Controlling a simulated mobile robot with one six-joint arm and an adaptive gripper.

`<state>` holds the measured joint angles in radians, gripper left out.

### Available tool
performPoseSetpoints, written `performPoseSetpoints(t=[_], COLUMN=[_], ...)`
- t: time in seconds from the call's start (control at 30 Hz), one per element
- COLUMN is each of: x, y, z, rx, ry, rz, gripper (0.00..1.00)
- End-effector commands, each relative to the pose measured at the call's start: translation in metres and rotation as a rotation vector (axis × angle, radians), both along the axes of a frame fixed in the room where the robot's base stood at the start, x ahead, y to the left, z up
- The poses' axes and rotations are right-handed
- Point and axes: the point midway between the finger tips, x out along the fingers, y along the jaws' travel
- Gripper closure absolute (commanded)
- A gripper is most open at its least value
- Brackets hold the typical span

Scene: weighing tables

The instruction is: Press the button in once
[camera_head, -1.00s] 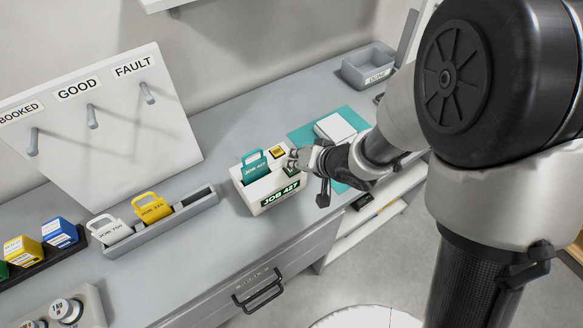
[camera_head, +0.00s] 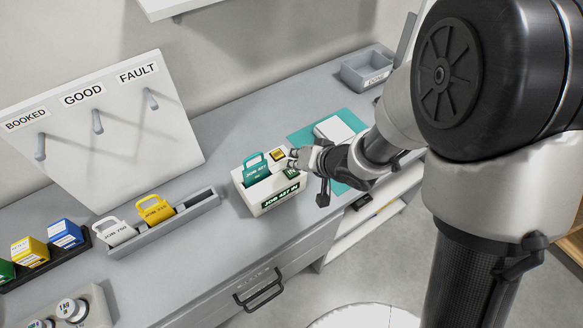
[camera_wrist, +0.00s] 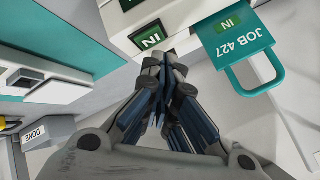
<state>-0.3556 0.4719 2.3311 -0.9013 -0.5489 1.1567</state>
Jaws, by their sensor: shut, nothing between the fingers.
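A white box (camera_head: 252,197) stands on the bench with a teal JOB 427 card (camera_head: 255,170) in its slot. The wrist view shows the IN panel (camera_wrist: 150,38) and the card (camera_wrist: 245,48). My gripper (camera_head: 295,158) is shut and empty at the box's right end. In the wrist view the fingertips (camera_wrist: 165,60) are close to the box edge and hide part of it. I cannot tell whether they touch the button.
A teal mat (camera_head: 302,138) with a white block (camera_head: 337,129) lies right of the box. A grey DONE bin (camera_head: 366,74) stands behind. A grey rack (camera_head: 190,212) with white and yellow cards is at left, before a hook board (camera_head: 120,150).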

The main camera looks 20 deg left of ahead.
Motion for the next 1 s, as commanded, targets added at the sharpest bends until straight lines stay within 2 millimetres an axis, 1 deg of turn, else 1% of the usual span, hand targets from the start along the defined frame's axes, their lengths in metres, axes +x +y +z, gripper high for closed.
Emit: performPoseSetpoints(t=[0.27, 0.8, 0.9, 1.0], x=[0.000, 0.000, 0.000, 0.000], y=[0.000, 0.000, 0.000, 0.000], z=[0.002, 0.048, 0.051, 0.050], rx=[0.000, 0.001, 0.001, 0.001], ry=[0.000, 0.000, 0.000, 0.000], rz=[0.000, 0.001, 0.001, 0.001], gripper=[1.00, 1.00, 1.00, 1.00])
